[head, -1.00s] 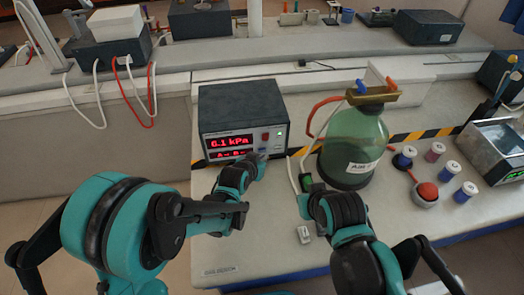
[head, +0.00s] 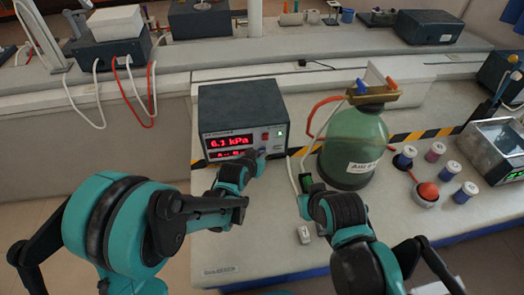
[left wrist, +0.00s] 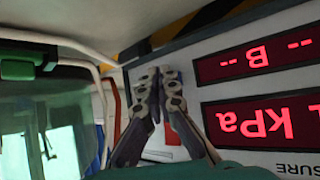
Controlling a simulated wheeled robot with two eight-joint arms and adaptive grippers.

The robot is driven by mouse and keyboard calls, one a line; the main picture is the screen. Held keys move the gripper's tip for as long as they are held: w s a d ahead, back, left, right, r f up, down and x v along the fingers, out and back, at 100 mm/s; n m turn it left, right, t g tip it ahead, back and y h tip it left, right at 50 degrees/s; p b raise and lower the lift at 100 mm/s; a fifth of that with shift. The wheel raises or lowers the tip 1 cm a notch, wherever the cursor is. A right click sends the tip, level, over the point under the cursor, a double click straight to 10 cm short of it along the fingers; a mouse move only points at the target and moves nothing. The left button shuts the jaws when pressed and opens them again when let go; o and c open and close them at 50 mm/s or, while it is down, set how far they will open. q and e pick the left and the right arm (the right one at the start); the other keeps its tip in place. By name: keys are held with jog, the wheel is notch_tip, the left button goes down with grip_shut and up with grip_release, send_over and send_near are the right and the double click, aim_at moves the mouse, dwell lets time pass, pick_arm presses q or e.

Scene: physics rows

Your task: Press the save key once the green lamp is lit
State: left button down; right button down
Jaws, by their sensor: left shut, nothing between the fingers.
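The dark meter box (head: 243,105) stands on the bench; its front panel shows red digits, 6.1 kPa, over a second red row. A small green lamp (head: 279,134) shows on the panel's right side; it is too small to tell surely whether it is lit. My left gripper (head: 261,155) is shut and empty at the panel's lower right. In the left wrist view its fingertips (left wrist: 160,78) are close to the panel, beside the red displays (left wrist: 255,58); contact cannot be told. No save key can be made out. My right gripper (head: 306,182) is left of the green bottle, its fingers unclear.
A green bottle (head: 352,150) with red and white tubing stands right of the meter. Several small jars (head: 404,158), a red bulb (head: 428,191) and a metal bath (head: 495,148) are further right. A small white piece (head: 304,235) lies near my right arm.

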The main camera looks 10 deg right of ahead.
pick_arm(q)
jog(key=shift+w+r, duration=0.15)
jog(key=shift+w, duration=0.35)
dwell(0.8)
jog(key=shift+s, duration=0.1)
jog(key=shift+s+d, duration=0.1)
jog(key=shift+s, duration=0.6)
jog(key=shift+s+f, duration=0.1)
jog(key=shift+f, duration=0.1)
jog(key=shift+s+b, duration=0.45)
jog(key=shift+s, duration=2.05)
